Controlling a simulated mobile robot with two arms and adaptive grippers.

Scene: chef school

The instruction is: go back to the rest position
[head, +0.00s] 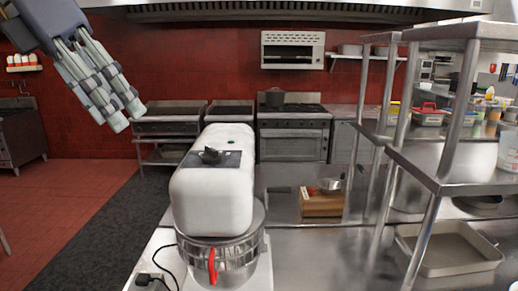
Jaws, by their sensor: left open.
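My left gripper (124,115) is in the upper left of the head view, raised in the air and pointing down to the right. It is open, and nothing shows between its fingers. It is apart from the white stand mixer (212,190), which stands on the steel counter to its lower right. My right gripper is not in view.
The mixer has a red handle (212,267) at its front. Steel shelving (445,165) stands at the right, with an empty tray (445,250) below. A wooden box (322,203) with a metal pan is behind. Open floor (65,195) lies at left.

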